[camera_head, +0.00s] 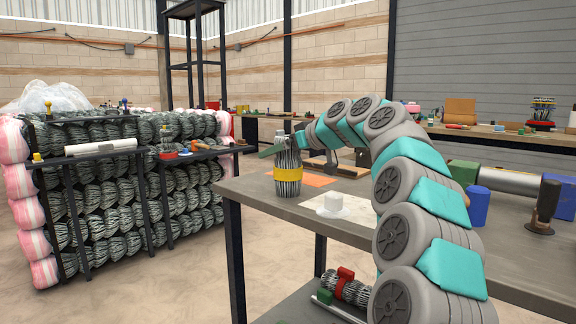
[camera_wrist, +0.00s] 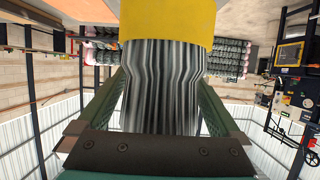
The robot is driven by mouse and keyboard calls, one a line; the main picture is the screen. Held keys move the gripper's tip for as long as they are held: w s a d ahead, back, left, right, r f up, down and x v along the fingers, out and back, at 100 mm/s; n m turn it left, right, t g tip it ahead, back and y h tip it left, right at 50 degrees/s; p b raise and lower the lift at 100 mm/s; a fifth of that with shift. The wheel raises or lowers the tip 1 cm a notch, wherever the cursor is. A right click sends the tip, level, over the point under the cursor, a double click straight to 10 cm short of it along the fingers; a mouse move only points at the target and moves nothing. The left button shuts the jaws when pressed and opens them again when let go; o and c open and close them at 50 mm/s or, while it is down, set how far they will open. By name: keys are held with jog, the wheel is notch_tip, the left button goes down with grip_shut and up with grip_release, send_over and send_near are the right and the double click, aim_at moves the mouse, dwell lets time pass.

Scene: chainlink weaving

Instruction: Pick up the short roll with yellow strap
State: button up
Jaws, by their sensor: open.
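The short roll with yellow strap (camera_head: 289,200) stands upright near the left edge of the workbench. It is dark-and-white striped, with a wide yellow band around its middle. My gripper (camera_head: 285,144) is at the upper part of the roll, above the strap, with its green fingers open on either side. In the wrist view the striped roll (camera_wrist: 160,90) fills the space between the two fingers, with the yellow strap at the top of the picture. A narrow gap shows beside each finger at its base; contact at the fingertips cannot be told.
The workbench (camera_head: 262,192) carries a white piece (camera_head: 333,203) just right of the roll and an orange sheet (camera_head: 318,180) behind it. A roll with a red strap (camera_head: 345,286) lies on the shelf below. A rack of rolled mesh (camera_head: 100,190) stands left across open floor.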

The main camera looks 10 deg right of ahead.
grip_shut()
dwell(0.7)
